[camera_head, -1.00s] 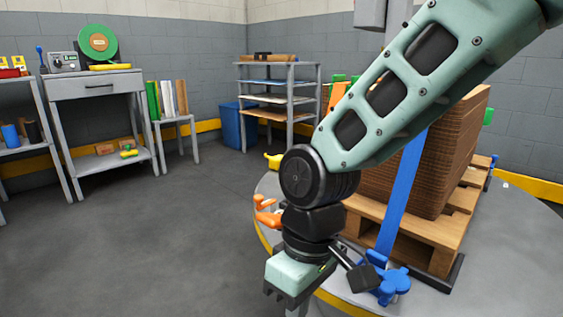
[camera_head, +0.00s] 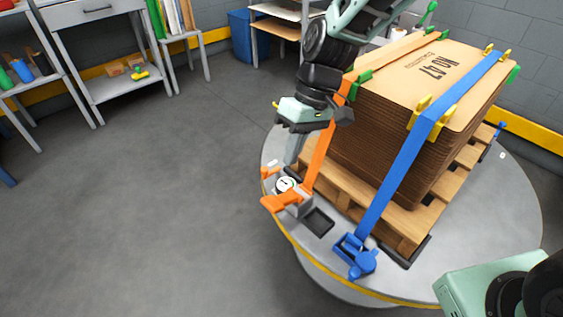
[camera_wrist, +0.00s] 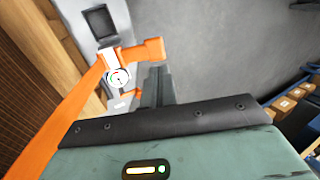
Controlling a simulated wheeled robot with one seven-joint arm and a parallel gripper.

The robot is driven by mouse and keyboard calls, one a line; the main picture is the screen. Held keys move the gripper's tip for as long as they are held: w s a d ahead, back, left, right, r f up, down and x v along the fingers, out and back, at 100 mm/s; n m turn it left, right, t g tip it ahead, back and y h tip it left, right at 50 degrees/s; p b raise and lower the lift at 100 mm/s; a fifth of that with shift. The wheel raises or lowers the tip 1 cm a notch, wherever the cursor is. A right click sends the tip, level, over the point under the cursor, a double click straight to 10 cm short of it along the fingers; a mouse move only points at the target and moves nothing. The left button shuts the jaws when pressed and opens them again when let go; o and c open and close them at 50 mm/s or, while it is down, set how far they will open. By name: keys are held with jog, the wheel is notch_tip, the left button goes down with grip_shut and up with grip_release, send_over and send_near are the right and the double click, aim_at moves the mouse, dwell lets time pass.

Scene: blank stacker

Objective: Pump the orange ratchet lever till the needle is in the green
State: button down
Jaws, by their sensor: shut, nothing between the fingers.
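The orange ratchet lever (camera_head: 284,201) sticks out at the left rim of the round table, at the foot of the orange strap (camera_head: 320,155). In the wrist view the lever (camera_wrist: 145,51) reaches right from the ratchet. A round white gauge (camera_head: 285,185) sits beside it. In the wrist view the gauge (camera_wrist: 119,77) shows small coloured marks, but I cannot tell where its needle points. My gripper (camera_head: 292,161) is shut and empty, pointing down just above the gauge and lever. Its fingers (camera_wrist: 157,84) look apart from the lever in the wrist view.
A blue ratchet (camera_head: 357,256) with a blue strap (camera_head: 400,175) stands to the right. Strapped cardboard sheets (camera_head: 385,155) rest on a wooden pallet (camera_head: 390,223) on the round table (camera_head: 500,225). A dark tray (camera_head: 318,221) lies between the ratchets. The floor at left is clear.

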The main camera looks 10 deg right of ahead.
aim_at(271, 202)
jog(key=shift+w+d+r+p, duration=0.25)
jog(key=shift+w+r+p, duration=0.15)
jog(key=shift+w+r, duration=0.15)
jog(key=shift+w+d+r+p, duration=0.2)
jog(key=shift+w+r+p, duration=0.2)
jog(key=shift+w, duration=0.2)
jog(key=b+x, duration=0.4)
jog(key=x, duration=1)
jog(key=shift+s+a, duration=0.1)
jog(key=shift+a, duration=0.05)
jog(key=shift+r, duration=0.1)
